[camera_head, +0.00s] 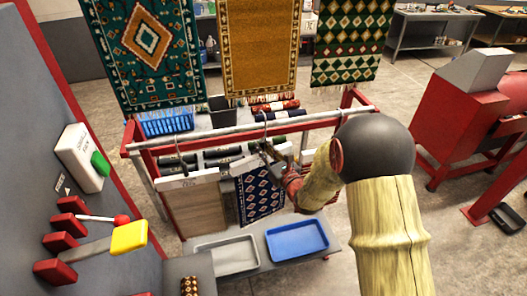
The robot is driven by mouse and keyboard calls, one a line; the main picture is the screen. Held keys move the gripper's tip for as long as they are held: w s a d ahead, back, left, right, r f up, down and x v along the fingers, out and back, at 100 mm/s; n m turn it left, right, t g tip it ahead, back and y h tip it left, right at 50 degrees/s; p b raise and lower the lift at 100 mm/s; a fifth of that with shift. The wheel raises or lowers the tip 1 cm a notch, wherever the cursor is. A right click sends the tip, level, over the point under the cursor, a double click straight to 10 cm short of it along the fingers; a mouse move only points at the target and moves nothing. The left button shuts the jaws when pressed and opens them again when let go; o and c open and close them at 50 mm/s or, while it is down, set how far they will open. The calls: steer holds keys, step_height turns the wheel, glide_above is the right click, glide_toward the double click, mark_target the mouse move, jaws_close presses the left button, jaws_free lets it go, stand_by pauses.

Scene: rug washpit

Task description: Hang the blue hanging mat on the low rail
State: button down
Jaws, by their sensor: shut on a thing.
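The blue hanging mat (260,195), dark blue with a pale diamond pattern, hangs below the low rail at the middle of the view. The low rail (215,134) is a pale metal bar running across the front of a red frame. My gripper (274,158) is at the mat's top edge, just below the rail, and is shut on the mat's top part. Its fingertips are small and partly hidden by my arm. A thin dark hook (264,128) shows at the rail above the mat; I cannot tell whether it rests on the rail.
A grey tray (227,256) and a blue tray (297,239) lie on a low shelf below the mat. Three large rugs hang behind the rail.

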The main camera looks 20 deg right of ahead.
steer(key=shift+w, duration=0.4)
